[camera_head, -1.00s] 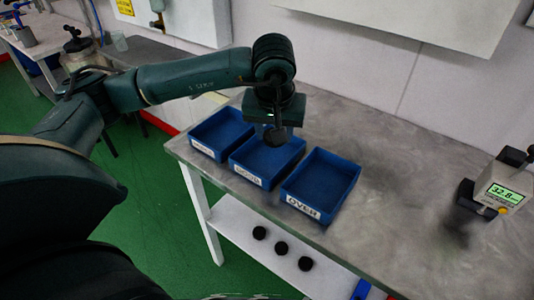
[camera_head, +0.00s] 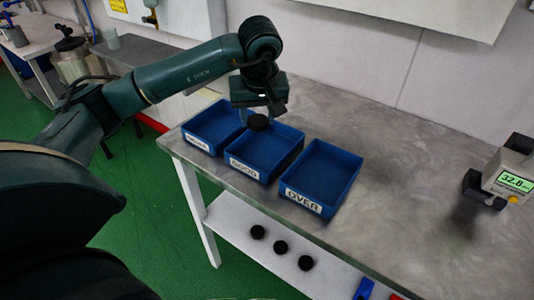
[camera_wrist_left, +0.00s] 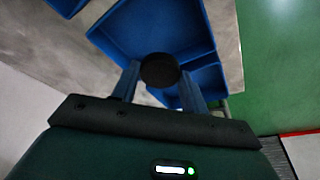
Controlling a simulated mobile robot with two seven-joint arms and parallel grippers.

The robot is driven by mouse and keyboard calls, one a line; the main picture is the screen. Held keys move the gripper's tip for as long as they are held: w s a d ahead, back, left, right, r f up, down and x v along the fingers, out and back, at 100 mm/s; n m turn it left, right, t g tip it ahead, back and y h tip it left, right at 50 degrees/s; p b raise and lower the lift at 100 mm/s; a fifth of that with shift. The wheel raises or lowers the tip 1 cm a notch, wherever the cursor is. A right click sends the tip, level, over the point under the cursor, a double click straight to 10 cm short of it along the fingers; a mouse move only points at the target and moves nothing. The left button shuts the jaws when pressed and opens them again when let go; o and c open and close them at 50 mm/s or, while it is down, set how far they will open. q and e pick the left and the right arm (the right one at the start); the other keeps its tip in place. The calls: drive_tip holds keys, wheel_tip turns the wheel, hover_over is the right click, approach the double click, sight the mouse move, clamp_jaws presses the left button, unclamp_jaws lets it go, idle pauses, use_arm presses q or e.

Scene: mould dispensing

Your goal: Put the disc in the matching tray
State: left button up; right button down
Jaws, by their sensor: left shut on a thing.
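My left gripper (camera_head: 262,112) is shut on a black disc (camera_head: 258,122) and holds it over the back part of the middle blue tray, labelled GOOD (camera_head: 244,169). In the left wrist view the disc (camera_wrist_left: 160,70) sits between the two fingertips, with blue trays below it. The tray labelled OVER (camera_head: 304,200) stands to the right of the GOOD tray. A third blue tray (camera_head: 196,140) stands to the left; its label is too small to read surely. A gauge (camera_head: 510,181) at the right shows 32.8. My right gripper is not in view.
The trays stand near the front left edge of a grey table (camera_head: 420,200). Several black discs (camera_head: 280,247) lie on the white shelf (camera_head: 235,231) below. The tabletop between the OVER tray and the gauge is clear.

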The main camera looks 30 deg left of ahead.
use_arm(q)
drive_tip(key=o, duration=1)
drive_tip(key=shift+o, duration=0.2)
drive_tip(key=shift+r, duration=0.1)
drive_tip(key=shift+r, duration=0.25)
drive_tip(key=p+v, duration=0.1)
drive_tip(key=v, duration=1.1)
drive_tip(key=shift+s+r, duration=0.2)
drive_tip(key=shift+r, duration=0.05)
drive_tip(key=shift+d, duration=0.1)
